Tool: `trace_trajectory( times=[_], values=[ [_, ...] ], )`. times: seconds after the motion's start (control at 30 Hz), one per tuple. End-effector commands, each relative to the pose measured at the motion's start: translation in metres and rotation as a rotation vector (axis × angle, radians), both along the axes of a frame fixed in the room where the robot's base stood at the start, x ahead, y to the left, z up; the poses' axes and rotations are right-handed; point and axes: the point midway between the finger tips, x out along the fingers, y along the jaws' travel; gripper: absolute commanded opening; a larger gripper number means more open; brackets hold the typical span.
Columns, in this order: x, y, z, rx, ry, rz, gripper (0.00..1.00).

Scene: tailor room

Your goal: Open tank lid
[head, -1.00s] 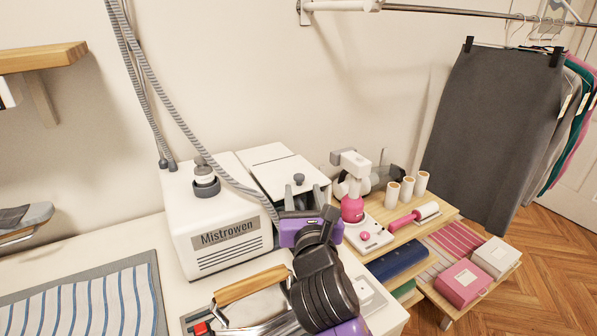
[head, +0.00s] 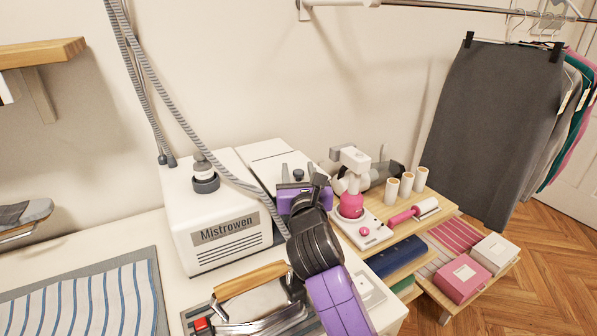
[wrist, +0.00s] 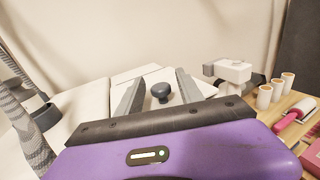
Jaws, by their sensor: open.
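The white steam station (head: 222,222) labelled "Mistrowen" stands on the table by the wall. Its tank lid (head: 276,152) is a white panel on the right part, lying shut as far as I can see, with a dark round knob (head: 298,175). In the wrist view the knob (wrist: 160,92) stands between my gripper's two grey fingers, beyond the purple gripper body. My gripper (wrist: 158,90) is open, and no contact with the knob shows. In the head view my purple and black arm hides the front of the tank.
A grey ribbed hose (head: 180,115) runs down across the station. An iron with a wooden handle (head: 250,279) lies in front. At right, a shelf holds a pink and white sewing machine (head: 352,200) and thread spools (head: 406,185).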

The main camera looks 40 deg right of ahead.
Motion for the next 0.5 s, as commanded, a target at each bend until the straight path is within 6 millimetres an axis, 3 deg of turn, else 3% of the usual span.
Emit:
trace_trajectory(
  times=[0.07, 0.27, 0.5],
  values=[
    [-0.0002, 0.0001, 0.0000, 0.000, 0.000, 0.000, 0.40],
    [-0.0003, 0.0003, -0.0001, 0.000, 0.000, 0.000, 0.01],
    [-0.0003, 0.0005, -0.0001, 0.001, -0.001, 0.001, 0.00]
  ],
)
